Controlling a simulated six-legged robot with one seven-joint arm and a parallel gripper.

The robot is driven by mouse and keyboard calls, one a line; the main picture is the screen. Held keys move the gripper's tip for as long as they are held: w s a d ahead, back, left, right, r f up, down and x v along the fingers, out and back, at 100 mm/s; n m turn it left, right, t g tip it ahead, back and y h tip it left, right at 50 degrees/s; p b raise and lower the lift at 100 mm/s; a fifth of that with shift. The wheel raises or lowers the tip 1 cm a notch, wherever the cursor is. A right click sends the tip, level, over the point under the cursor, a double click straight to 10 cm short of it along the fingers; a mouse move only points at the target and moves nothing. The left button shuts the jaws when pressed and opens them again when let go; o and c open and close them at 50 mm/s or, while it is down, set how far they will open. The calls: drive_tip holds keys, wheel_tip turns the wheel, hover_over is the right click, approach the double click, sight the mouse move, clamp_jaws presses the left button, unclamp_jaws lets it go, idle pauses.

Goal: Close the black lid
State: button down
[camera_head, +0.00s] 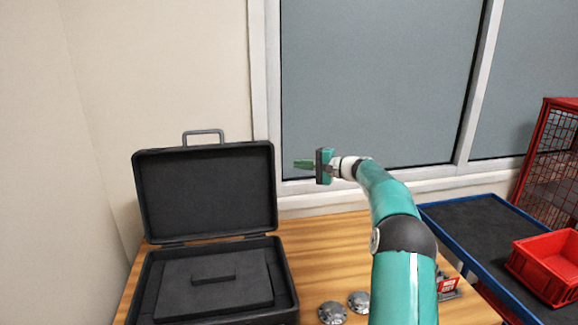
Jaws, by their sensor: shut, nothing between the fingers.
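The black lid (204,192) stands raised, roughly upright, at the back of the black case (291,296) on the left of the table. A grey handle (203,132) sits on the lid's top edge. The open case shows a dark inner panel with a raised bar. My gripper (304,164) is shut and empty, with its green fingers pointing left. In the picture it lies to the right of the lid, near the height of the lid's upper edge, with a gap between them. I cannot tell its exact depth relative to the lid.
Two round metal pieces (332,312) lie near the front. A blue-edged cart (480,225) with a red bin (549,266) stands at right, before a red mesh cage (556,160). Wall and window are behind.

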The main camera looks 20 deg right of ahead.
drive_tip(key=x, duration=0.9)
drive_tip(key=shift+s+a+r, duration=0.15)
drive_tip(key=shift+s+a, duration=0.1)
drive_tip(key=shift+s, duration=0.7)
drive_tip(key=shift+s+a+r, duration=0.15)
drive_tip(key=shift+s+a, duration=0.05)
drive_tip(key=shift+s, duration=0.75)
drive_tip(key=shift+s, duration=0.1)
